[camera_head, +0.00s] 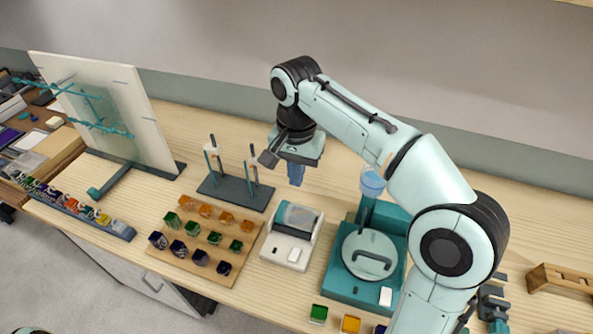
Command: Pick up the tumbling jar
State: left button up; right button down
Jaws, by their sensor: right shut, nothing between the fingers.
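What looks like the tumbling jar (298,217), a translucent grey-blue cylinder, lies on its side on top of a small white machine (280,250) near the middle of the table. My right gripper (296,180) comes in from the right, points downward, and is shut and empty. In the picture it is just above and behind the machine, apart from the jar. My left gripper is not in view.
Glass cubes on a wooden board (190,272) stand left of the machine. A dark stand with upright rods (235,192) is behind-left. A teal machine with a round lid (370,254) stands to the right, and a white panel (110,110) at far left.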

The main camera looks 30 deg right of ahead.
aim_at(295, 216)
jog(key=k+j, duration=0.8)
